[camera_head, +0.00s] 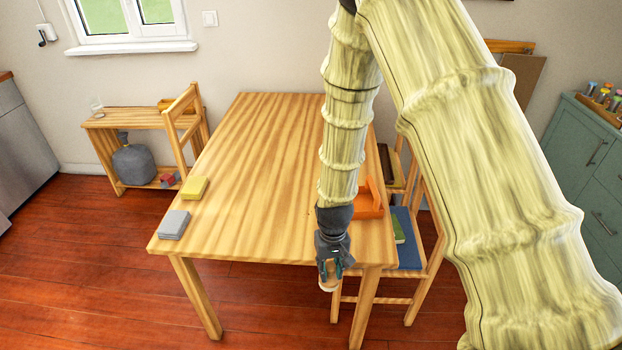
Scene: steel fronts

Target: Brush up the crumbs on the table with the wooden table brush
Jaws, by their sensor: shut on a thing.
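The wooden table (262,165) stands in the middle of the view. My gripper (330,272) points down at the table's front edge, right of its middle. It is shut on a small pale wooden thing (328,286), which looks like the wooden table brush; its lower end is tan and the fingers cover most of it. I cannot tell its height above the edge. I cannot make out crumbs clearly; they are too small, or hidden behind my arm. An orange dustpan-like piece (371,203) lies on the table's right side, partly behind my arm.
A yellow block (194,188) and a grey block (174,224) lie along the table's left edge. A chair with a blue seat (407,228) stands at the right. A low wooden bench (125,122) is at the back left. The table's middle is clear.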

